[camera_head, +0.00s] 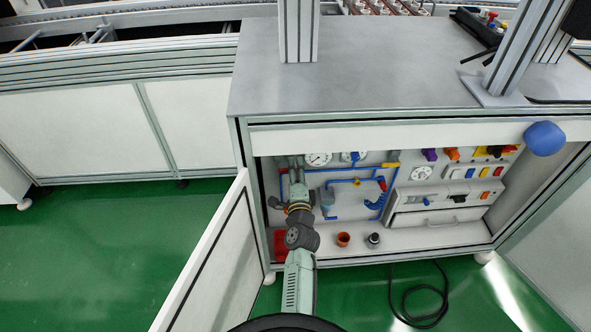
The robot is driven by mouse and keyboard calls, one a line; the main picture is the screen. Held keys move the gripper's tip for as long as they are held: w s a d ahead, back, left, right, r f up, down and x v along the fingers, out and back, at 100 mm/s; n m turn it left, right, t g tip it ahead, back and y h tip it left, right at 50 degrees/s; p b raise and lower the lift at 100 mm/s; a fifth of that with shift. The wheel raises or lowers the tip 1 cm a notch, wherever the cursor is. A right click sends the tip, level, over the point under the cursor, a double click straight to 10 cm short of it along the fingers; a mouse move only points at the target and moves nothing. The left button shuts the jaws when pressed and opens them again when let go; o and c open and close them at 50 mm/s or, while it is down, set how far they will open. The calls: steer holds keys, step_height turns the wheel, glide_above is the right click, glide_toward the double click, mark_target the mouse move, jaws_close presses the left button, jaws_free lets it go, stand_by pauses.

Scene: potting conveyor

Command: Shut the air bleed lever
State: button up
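My arm reaches into the open cabinet, and my gripper (296,162) is at the upper left of its back panel, beside the left pressure gauge. The fingers are small and seen from behind, so I cannot tell if they are open or shut or touching anything. A red part (282,171) shows just left of the gripper. Blue air pipes (340,169) run across the panel. A yellow handle (390,164) and a red handle (381,183) sit on the pipes to the right. I cannot tell which handle is the air bleed lever; my gripper may hide part of it.
The white cabinet door (212,262) stands open at left, close to my arm. A red-brown cup (343,239) and a dark cylinder (373,240) stand on the cabinet floor. Switches and knobs (452,155) fill the right side. A black cable (425,312) lies on the green floor.

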steer(key=s, duration=0.7)
steer(key=shift+s, duration=0.25)
